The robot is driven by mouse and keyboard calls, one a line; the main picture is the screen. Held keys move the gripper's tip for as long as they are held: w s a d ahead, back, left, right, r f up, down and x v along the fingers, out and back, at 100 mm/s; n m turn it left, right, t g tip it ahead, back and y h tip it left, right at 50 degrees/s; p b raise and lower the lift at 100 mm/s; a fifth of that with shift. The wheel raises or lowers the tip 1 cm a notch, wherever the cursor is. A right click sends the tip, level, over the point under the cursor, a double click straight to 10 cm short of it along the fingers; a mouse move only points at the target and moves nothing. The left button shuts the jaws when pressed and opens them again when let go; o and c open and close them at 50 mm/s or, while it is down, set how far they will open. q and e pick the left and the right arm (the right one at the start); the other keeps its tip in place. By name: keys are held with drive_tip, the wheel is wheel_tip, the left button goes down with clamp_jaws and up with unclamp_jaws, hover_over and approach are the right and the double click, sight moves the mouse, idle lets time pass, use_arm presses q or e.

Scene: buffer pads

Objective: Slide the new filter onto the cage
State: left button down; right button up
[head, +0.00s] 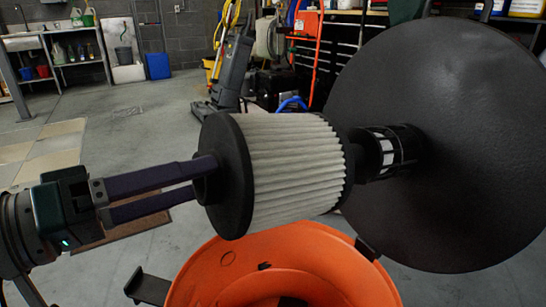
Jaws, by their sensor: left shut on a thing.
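The new filter (290,165) is a white pleated cylinder with black end caps, lying on its side in the middle of the head view. My left gripper (207,176) is shut on the hub of its left end cap and holds it above the orange drum. The cage (392,150), black with slots, sticks out leftward from a large black round lid (455,130). The filter's right end is turned to the cage and roughly in line with it. Part of the cage shows right of the filter; whether its tip is inside is hidden. My right gripper is not in view.
An open orange drum (300,262) with black latches (148,287) stands just below the filter. Behind are a grey upright vacuum (235,70), tool cabinets and a shelf (75,45) at the far left. The floor at left is mostly clear.

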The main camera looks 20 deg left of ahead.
use_arm(q)
drive_tip(key=shift+s+d+f+b+x, duration=0.2)
drive_tip(key=shift+b+x, duration=0.85)
drive_tip(key=shift+x, duration=0.95)
drive_tip(key=shift+s+d+f+b+x, duration=0.1)
drive_tip(key=shift+d+f+b+x, duration=0.1)
drive_tip(key=shift+b+x, duration=1.35)
drive_tip(key=shift+s+d+f+b+x, duration=0.15)
drive_tip(key=shift+b+x, duration=0.4)
drive_tip(key=shift+x, duration=1.95)
drive_tip(key=shift+d+b+x, duration=0.25)
drive_tip(key=shift+b+x, duration=0.5)
drive_tip(key=shift+x, duration=1.45)
drive_tip(key=shift+s+d+f+b+x, duration=0.1)
drive_tip(key=shift+b+x, duration=0.35)
drive_tip(key=shift+x, duration=0.4)
drive_tip(key=shift+s+d+f+b+x, duration=0.15)
drive_tip(key=shift+b+x, duration=0.25)
drive_tip(key=shift+x, duration=0.45)
drive_tip(key=shift+d+f+b+x, duration=0.1)
drive_tip(key=shift+b+x, duration=0.35)
drive_tip(key=shift+x, duration=0.4)
drive_tip(key=shift+w, duration=0.1)
unclamp_jaws()
drive_tip(key=shift+f, duration=0.15)
